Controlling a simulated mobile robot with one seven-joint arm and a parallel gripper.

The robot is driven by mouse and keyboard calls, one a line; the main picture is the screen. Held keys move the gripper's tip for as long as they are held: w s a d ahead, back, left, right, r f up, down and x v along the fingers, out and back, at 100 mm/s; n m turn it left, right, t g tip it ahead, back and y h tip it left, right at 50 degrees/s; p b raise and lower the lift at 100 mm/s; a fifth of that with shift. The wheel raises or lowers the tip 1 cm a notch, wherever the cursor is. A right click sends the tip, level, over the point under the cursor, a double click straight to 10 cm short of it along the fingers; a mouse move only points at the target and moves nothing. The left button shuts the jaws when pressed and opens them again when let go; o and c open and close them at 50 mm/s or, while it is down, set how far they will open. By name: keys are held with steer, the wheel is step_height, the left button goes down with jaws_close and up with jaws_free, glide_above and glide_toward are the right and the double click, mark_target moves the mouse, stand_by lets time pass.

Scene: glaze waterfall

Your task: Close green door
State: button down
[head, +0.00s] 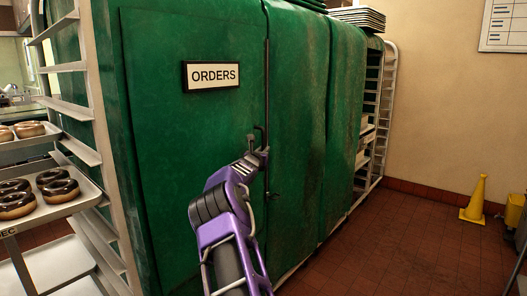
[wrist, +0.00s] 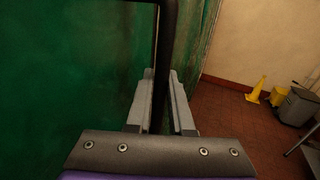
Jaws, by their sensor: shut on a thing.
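The green door (head: 190,150) is a tall, worn green panel with a white "ORDERS" sign (head: 211,75) on it. It also fills the left of the wrist view (wrist: 65,70). My gripper (head: 258,155) is at the lower part of the bar. In the wrist view its two grey fingers (wrist: 163,100) are on either side of the bar, shut on it. Whether the door is fully flush with its frame, I cannot tell.
A rack with trays of chocolate donuts (head: 58,190) stands at the left. Green covers (head: 335,110) continue right of the door, beside an open tray rack (head: 377,120). A yellow cone (head: 475,200) stands by the back wall. The red tile floor (head: 400,250) at right is mostly clear.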

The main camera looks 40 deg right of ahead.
steer(key=shift+w+a+r, duration=0.2)
steer(key=shift+w+a, duration=0.1)
steer(key=c, duration=1.1)
jaws_free()
steer(key=shift+w, duration=0.15)
steer(key=shift+f, duration=0.1)
steer(key=b+v, duration=0.1)
steer(key=v, duration=0.7)
steer(key=b+v, duration=0.1)
steer(key=v, duration=0.8)
steer(key=shift+s, duration=0.4)
steer(key=shift+d, duration=0.1)
